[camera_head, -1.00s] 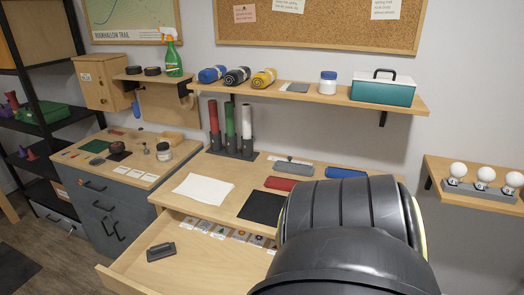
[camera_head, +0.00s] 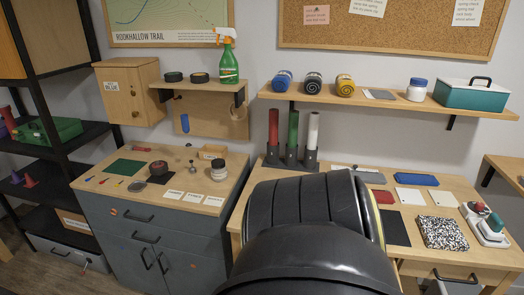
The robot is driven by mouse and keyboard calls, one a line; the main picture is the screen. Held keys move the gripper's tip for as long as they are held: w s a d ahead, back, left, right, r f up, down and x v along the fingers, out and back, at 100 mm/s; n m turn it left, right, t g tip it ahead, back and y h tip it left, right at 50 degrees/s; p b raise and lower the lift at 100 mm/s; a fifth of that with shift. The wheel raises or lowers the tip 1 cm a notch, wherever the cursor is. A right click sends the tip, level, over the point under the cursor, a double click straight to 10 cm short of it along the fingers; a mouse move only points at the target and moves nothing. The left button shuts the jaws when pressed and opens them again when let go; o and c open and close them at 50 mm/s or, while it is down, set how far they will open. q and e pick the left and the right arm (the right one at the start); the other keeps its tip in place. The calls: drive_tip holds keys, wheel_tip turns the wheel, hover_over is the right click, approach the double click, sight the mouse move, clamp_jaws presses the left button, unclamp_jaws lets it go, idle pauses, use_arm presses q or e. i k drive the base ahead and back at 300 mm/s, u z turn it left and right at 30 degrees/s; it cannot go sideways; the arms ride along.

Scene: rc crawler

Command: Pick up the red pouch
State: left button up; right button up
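The red pouch (camera_head: 383,196) is a small flat dark-red item lying on the wooden desk (camera_head: 408,256), right of the big black part of my own arm. A blue pouch (camera_head: 415,179) lies behind it to the right, and a grey pouch (camera_head: 368,176) lies behind it to the left. My black arm covers the middle of the desk. Neither gripper shows, and nothing visible touches the red pouch.
A black mat (camera_head: 394,228), a speckled notebook (camera_head: 443,233) and a white device (camera_head: 487,226) share the desk. Red, green and white rolls stand in a holder (camera_head: 291,163). A wall shelf (camera_head: 390,101) hangs above. A grey cabinet (camera_head: 150,232) stands left.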

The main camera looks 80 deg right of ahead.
sight(382, 196)
drive_tip(key=i, duration=0.9)
drive_tip(key=z, duration=2.95)
drive_tip(key=i, duration=0.5)
drive_tip(key=u, duration=0.05)
